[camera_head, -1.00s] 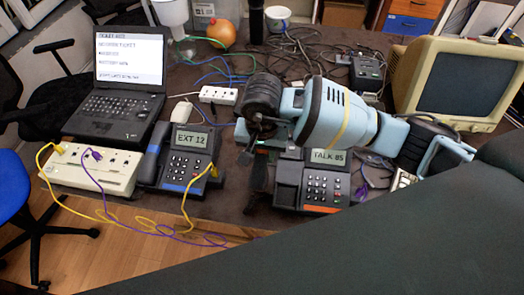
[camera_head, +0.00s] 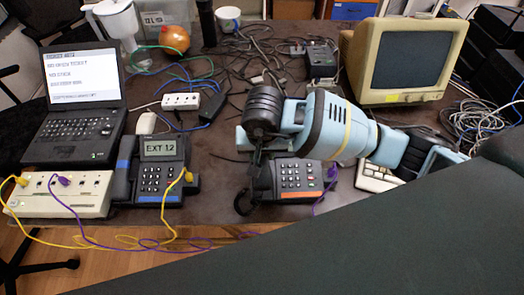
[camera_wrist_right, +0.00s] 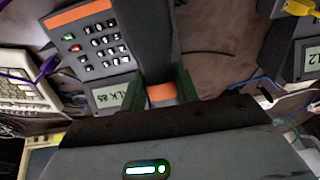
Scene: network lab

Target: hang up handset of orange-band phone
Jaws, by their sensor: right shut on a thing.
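The orange-band phone (camera_head: 297,180) sits at the table's front middle, its upper part hidden behind my right arm in the head view. My right gripper (camera_wrist_right: 162,90) is shut on the dark handset (camera_wrist_right: 146,35), with an orange band between the green fingers. In the head view the handset (camera_head: 258,180) is at the phone's left side, over the cradle area. I cannot tell whether it touches the cradle. My left gripper is not in view.
A blue-band phone (camera_head: 160,170) marked "EXT 12" stands to the left, beside a beige box (camera_head: 60,194) with yellow and purple cables. A laptop (camera_head: 75,105), a power strip (camera_head: 180,101), loose cables, a keyboard (camera_head: 376,178) and an old monitor (camera_head: 403,60) surround the work area.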

